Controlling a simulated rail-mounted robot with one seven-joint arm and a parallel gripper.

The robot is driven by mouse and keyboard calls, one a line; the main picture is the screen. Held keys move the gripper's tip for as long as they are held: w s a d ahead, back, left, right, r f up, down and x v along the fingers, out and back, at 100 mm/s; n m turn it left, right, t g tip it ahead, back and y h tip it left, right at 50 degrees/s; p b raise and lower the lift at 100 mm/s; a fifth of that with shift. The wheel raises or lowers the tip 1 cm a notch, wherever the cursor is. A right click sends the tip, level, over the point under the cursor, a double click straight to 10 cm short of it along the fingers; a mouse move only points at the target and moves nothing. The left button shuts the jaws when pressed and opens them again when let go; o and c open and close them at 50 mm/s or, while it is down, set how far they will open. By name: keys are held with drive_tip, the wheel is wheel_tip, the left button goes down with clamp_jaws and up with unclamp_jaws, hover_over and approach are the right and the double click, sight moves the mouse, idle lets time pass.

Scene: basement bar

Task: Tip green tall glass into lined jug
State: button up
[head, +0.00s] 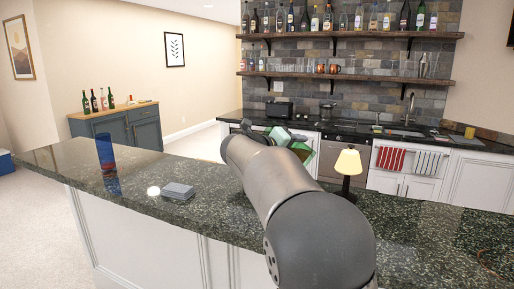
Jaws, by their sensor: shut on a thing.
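My arm reaches away from me over the dark counter (225,213), and its thick links hide much of what is beyond. My gripper (270,133) is at the far end of the arm, partly hidden. It is shut on the green tall glass (282,136), which looks tilted and shows only in part. Another green patch shows just right of the wrist, and I cannot tell whether it belongs to the same glass. I cannot make out the lined jug; it may be hidden behind my arm.
A grey stack of coasters (177,191) lies left of my arm. A small lamp (348,165) with a yellow shade stands close on the right. The counter's right part is clear.

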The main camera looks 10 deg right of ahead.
drive_tip(key=shift+s+r+n+h, duration=0.1)
drive_tip(key=shift+r+n+h, duration=0.05)
drive_tip(key=shift+n+h, duration=0.15)
drive_tip(key=shift+s+d+r+n+h+p, duration=0.15)
drive_tip(key=shift+r+n+h+p, duration=0.15)
drive_tip(key=shift+r+n+p, duration=0.5)
drive_tip(key=shift+w+a+r+p, duration=0.2)
drive_tip(key=shift+w+r+p, duration=0.05)
drive_tip(key=shift+p, duration=0.4)
drive_tip(key=shift+w+a+r+n+h+p, duration=0.2)
drive_tip(key=shift+a+r+n+h+p, duration=0.15)
drive_tip(key=shift+n+p, duration=0.35)
drive_tip(key=shift+w+a+n+t+h+p, duration=0.1)
drive_tip(key=shift+n+t+h+p, duration=0.2)
drive_tip(key=shift+n, duration=0.4)
drive_tip(key=shift+w+r+n+p, duration=0.1)
drive_tip(key=shift+r+n+p, duration=0.2)
drive_tip(key=shift+p, duration=0.1)
